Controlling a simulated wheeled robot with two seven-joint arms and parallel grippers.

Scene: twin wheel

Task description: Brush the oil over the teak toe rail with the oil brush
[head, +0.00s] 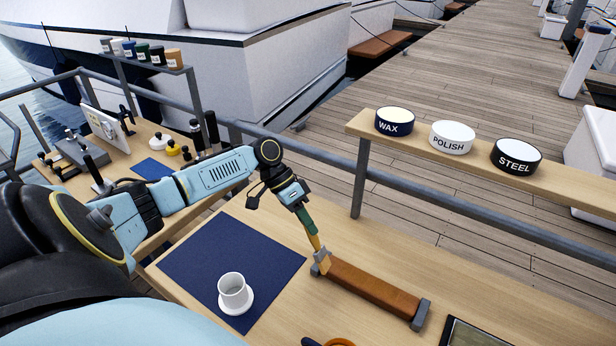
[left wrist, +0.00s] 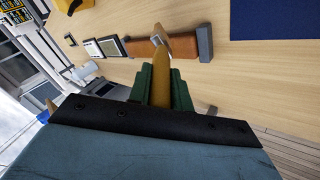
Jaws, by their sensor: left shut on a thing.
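The teak toe rail (head: 375,287) is a long brown bar lying on the light wooden table, with a grey block at its far right end (head: 421,314). My left gripper (head: 306,218) is shut on the oil brush (head: 315,241) by its yellow handle, with the head pointing down at the rail's left end. I cannot tell whether the bristles touch the wood. My right gripper is not in view.
A white cup (head: 233,290) stands on a saucer (head: 248,304) on a blue mat (head: 205,262). A shelf (head: 590,190) behind holds wax, polish and steel tins.

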